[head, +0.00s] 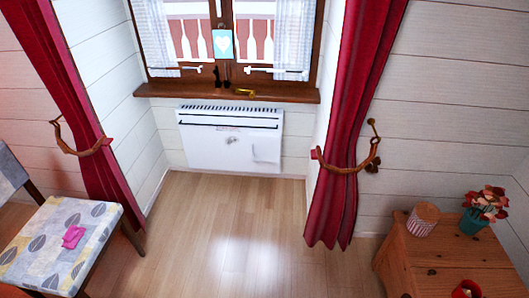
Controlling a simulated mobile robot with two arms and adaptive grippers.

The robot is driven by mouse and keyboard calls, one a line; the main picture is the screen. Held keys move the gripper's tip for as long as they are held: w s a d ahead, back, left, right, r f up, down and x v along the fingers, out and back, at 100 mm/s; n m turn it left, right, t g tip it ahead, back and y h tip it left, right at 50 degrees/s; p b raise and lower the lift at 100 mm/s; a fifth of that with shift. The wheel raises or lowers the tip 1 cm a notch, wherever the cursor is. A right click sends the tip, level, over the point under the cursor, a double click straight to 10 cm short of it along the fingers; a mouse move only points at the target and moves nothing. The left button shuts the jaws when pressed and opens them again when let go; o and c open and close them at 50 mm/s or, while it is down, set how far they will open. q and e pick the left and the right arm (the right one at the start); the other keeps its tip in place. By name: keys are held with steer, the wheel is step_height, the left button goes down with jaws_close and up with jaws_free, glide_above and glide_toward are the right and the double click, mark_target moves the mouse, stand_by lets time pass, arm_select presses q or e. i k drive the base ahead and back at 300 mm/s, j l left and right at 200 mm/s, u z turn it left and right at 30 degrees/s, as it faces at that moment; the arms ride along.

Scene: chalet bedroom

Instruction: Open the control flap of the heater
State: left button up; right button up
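The heater (205,150) is a white wall panel below the window sill in the head view. It has a dark vent grille along its top edge and a dark slot line below that. A small flap-like panel (266,149) shows at its lower right front and looks shut, though it is too small to be sure. A small grey mark sits left of it. Neither of my grippers shows in this view, and nothing hides the heater's front.
Wooden floor (225,230) is clear up to the heater. A chair with a leaf-patterned seat (40,240) and a pink item (73,237) stands left. A wooden cabinet (440,245) stands right. Red curtains (345,120) hang either side of the window.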

mark_target(263, 147)
steer(key=i+l+z, duration=0.15)
steer(key=i, duration=0.25)
steer(key=i+l+z, duration=0.15)
steer(key=i, duration=0.3)
